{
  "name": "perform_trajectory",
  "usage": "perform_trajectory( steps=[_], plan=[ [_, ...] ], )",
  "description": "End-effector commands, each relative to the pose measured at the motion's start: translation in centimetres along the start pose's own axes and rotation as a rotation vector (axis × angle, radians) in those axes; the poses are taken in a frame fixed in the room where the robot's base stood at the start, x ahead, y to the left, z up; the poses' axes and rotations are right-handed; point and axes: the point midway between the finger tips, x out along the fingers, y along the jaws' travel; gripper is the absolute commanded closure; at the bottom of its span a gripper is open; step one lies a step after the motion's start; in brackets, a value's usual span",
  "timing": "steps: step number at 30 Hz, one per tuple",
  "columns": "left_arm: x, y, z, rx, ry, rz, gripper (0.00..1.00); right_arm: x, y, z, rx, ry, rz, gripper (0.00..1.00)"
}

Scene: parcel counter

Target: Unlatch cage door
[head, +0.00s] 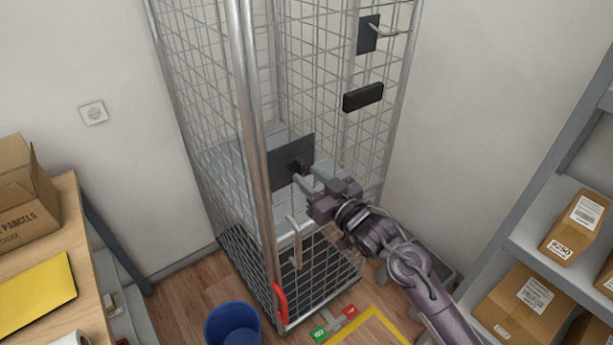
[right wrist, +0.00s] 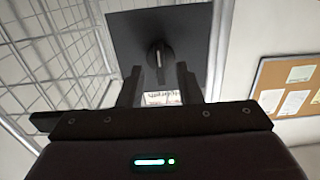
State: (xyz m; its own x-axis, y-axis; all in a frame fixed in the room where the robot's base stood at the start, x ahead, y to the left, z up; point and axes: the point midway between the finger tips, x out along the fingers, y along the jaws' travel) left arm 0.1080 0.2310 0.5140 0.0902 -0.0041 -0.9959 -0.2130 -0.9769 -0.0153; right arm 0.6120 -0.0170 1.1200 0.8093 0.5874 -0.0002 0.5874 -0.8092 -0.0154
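The wire-mesh roll cage (head: 265,120) stands in the corner. A dark square plate (head: 283,163) is on its front, with a dark latch knob (head: 297,165) sticking out. In the right wrist view the plate (right wrist: 195,30) fills the top middle and the knob (right wrist: 158,58) points toward me. My right gripper (head: 311,178) is just in front of the knob. Its two fingers (right wrist: 158,88) are apart, with the knob seen beyond and between them. I cannot tell whether either finger touches it. My left gripper is not in view.
A black block (head: 363,97) and an upper dark plate with a hook (head: 368,35) are higher on the cage. A red handle (head: 280,305) is low on it. A blue bin (head: 232,325) stands in front. Parcel shelves (head: 545,255) are right, a wooden table (head: 75,225) left.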

Motion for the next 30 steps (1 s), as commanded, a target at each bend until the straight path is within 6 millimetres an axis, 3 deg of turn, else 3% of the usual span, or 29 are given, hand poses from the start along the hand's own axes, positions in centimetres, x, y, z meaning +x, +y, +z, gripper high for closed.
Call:
perform_trajectory(
  steps=[6, 12, 27, 30],
  plan=[
    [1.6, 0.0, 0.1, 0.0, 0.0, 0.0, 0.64, -3.8, -0.1, 0.4, -0.002, -0.002, -0.001, 0.68],
    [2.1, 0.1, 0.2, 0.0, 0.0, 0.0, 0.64, -5.8, 0.0, 0.2, 0.0, -0.002, 0.0, 0.68],
    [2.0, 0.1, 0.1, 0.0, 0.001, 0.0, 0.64, -6.0, 0.0, 0.1, 0.001, -0.001, 0.0, 0.68],
    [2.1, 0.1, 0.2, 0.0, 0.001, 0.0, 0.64, -6.0, 0.5, 1.3, 0.007, -0.019, 0.013, 0.68]
  ],
)
